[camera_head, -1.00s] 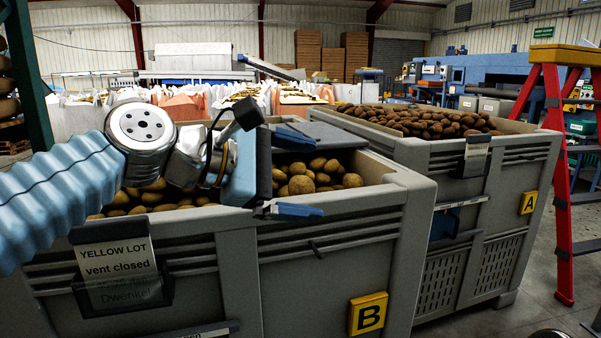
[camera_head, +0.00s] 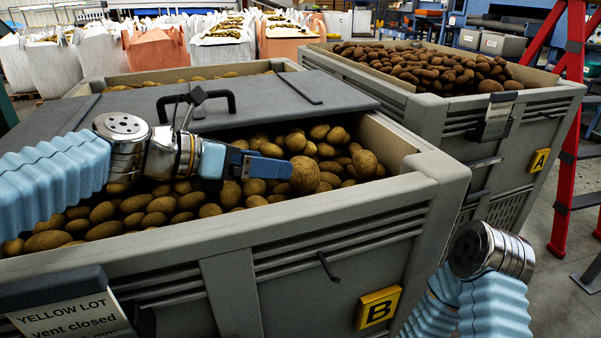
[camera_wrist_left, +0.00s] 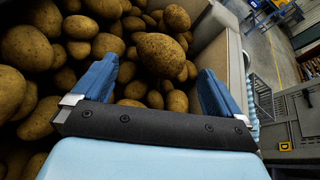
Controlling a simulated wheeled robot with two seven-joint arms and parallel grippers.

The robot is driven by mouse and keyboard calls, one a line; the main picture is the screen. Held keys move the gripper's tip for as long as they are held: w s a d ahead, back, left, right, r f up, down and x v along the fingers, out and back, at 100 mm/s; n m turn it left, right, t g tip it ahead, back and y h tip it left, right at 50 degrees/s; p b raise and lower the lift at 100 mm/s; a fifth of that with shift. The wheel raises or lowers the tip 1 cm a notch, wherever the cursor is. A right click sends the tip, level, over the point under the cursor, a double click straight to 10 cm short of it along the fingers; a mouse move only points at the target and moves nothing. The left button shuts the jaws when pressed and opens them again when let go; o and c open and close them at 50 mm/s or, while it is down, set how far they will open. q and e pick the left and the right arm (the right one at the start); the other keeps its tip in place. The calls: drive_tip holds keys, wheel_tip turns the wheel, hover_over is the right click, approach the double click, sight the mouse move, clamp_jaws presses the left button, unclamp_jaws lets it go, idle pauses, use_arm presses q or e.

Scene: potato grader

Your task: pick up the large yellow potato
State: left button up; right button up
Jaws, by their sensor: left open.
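Bin B (camera_head: 335,225), labelled yellow lot, holds many yellow-brown potatoes under a partly covering grey lid. A large yellow potato (camera_head: 305,174) lies on the heap near the bin's right end, just beyond my left gripper (camera_head: 286,168). In the left wrist view a large potato (camera_wrist_left: 160,54) shows ahead of the gap between the fingers of my left gripper (camera_wrist_left: 157,72). The left gripper is open with nothing held. Whether a finger touches the potato cannot be told. My right arm shows at the lower right in the head view; its gripper is out of the picture.
The grey lid (camera_head: 190,100) with a black handle (camera_head: 196,98) lies behind my left gripper. The bin's front rim (camera_head: 240,232) and right wall are close. Bin A (camera_head: 470,125) with darker potatoes and a red ladder (camera_head: 575,110) stand to the right.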

sight(303, 174)
use_arm(q)
drive_tip(key=x, duration=0.6)
drive_tip(key=shift+d+f, duration=0.25)
drive_tip(key=c, duration=1)
